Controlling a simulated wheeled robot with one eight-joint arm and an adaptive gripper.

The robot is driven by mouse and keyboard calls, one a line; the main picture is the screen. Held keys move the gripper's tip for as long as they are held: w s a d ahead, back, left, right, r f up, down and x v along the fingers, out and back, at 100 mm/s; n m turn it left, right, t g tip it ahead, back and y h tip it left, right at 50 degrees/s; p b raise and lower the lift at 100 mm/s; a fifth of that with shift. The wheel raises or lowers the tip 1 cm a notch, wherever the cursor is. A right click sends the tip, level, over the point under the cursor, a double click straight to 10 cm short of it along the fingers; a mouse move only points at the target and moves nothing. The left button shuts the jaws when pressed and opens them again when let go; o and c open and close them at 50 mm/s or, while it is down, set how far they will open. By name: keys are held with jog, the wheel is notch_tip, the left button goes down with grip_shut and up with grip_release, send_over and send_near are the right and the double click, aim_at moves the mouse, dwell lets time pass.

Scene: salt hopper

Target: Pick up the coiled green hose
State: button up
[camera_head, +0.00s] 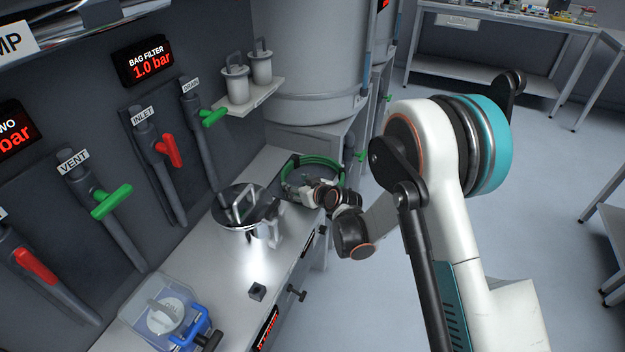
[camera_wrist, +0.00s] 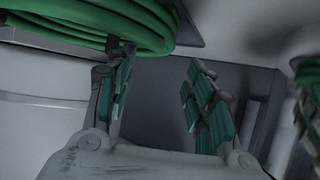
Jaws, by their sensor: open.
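The coiled green hose (camera_head: 316,164) lies at the far end of the grey worktop, below the big white vessel. In the wrist view the hose (camera_wrist: 105,22) fills the upper left, with its strands bundled and a dark tie near its right end. My gripper (camera_head: 293,193) is at the near side of the coil in the head view, low over the worktop. In the wrist view my gripper (camera_wrist: 160,85) has its two green-padded fingers apart with nothing between them. The left fingertip is close to the hose's lower edge; I cannot tell whether it touches.
A round metal lid with a handle (camera_head: 245,208) stands on the worktop just left of my gripper. A clear bin with a blue clamp (camera_head: 160,312) and a small black block (camera_head: 257,291) are nearer. Valve pipes line the wall.

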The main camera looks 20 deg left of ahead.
jog(key=b+x, duration=0.2)
jog(key=x, duration=0.3)
jog(key=shift+s+f, duration=0.1)
grip_shut()
